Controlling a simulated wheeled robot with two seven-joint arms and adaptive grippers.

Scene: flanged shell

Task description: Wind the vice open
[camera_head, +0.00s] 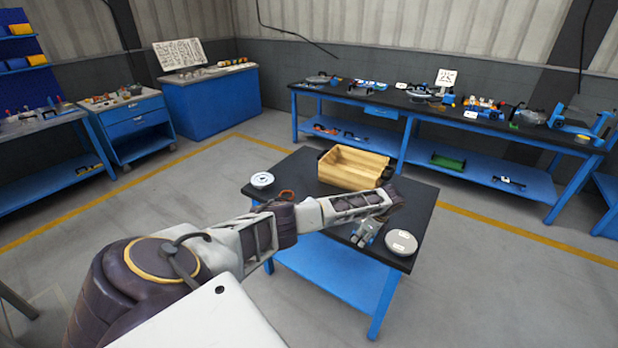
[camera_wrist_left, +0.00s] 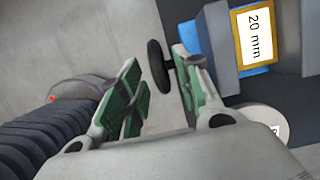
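In the left wrist view the vice (camera_wrist_left: 218,42) is a blue and dark grey body with a yellow-framed "20 mm" label. Its dark handle (camera_wrist_left: 157,66), an oval end on a short stem, sticks out to the left over the floor. My left gripper (camera_wrist_left: 158,92) is open, its green-padded fingers on either side of the handle's line. The handle looks closer to the right finger; I cannot tell whether they touch. In the head view my left gripper (camera_head: 360,238) is low by the table's front edge, and my arm hides most of the vice. My right gripper is in neither view.
The black-topped blue table (camera_head: 300,172) carries a wooden box (camera_head: 352,168), a grey labelled disc (camera_head: 401,242) close to my gripper, and a round white item (camera_head: 262,180). A long workbench (camera_head: 455,128) with tools stands behind. Floor around the table is clear.

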